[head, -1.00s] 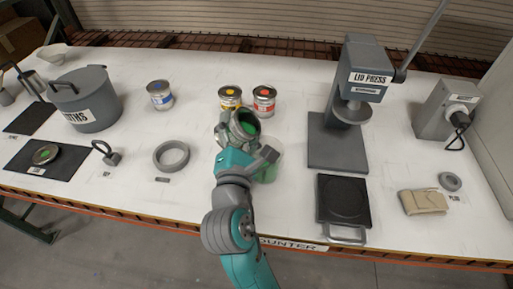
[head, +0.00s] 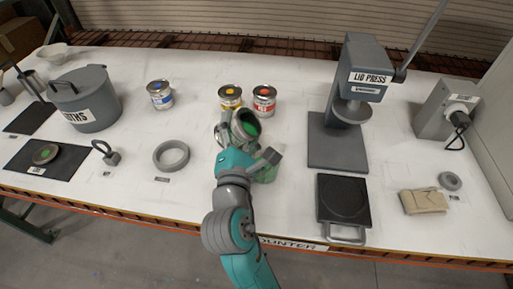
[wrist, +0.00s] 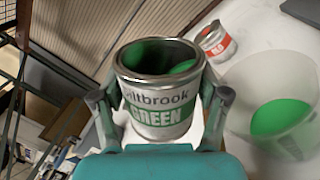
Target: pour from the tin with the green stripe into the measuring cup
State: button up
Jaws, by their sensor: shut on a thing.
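The tin with the green stripe (wrist: 160,90) is between my gripper's fingers (wrist: 162,112), labelled GREEN, open at the top with green paint inside. In the head view the tin (head: 245,126) is tilted, its mouth turned towards the camera and the right. My gripper (head: 236,140) is shut on it. The measuring cup (wrist: 278,112) is clear and holds green paint; in the wrist view it is to the right of the tin. In the head view the cup (head: 268,172) is partly hidden behind my wrist. No stream of paint shows between them.
The yellow tin (head: 230,98) and red tin (head: 264,101) stand just behind the held tin. A blue tin (head: 160,95) is further left. A lid press (head: 350,115) and black scale (head: 343,200) stand right. A green-centred lid (head: 45,154) lies on a mat.

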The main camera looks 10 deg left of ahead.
aim_at(216, 127)
jog(key=shift+d+r+m+h+p, duration=0.1)
jog(key=shift+r+m+h+p, duration=0.15)
jog(key=shift+m, duration=0.55)
jog(key=shift+r+m+h+p, duration=0.15)
jog(key=shift+r+m+p, duration=0.15)
jog(key=shift+m, duration=0.5)
dwell(2.6)
jog(key=shift+f+n+y, duration=0.2)
jog(key=shift+f+n, duration=0.1)
jog(key=shift+n, duration=0.5)
jog(key=shift+f+n+y, duration=0.2)
jog(key=shift+f+n, duration=0.05)
jog(key=shift+n, duration=0.55)
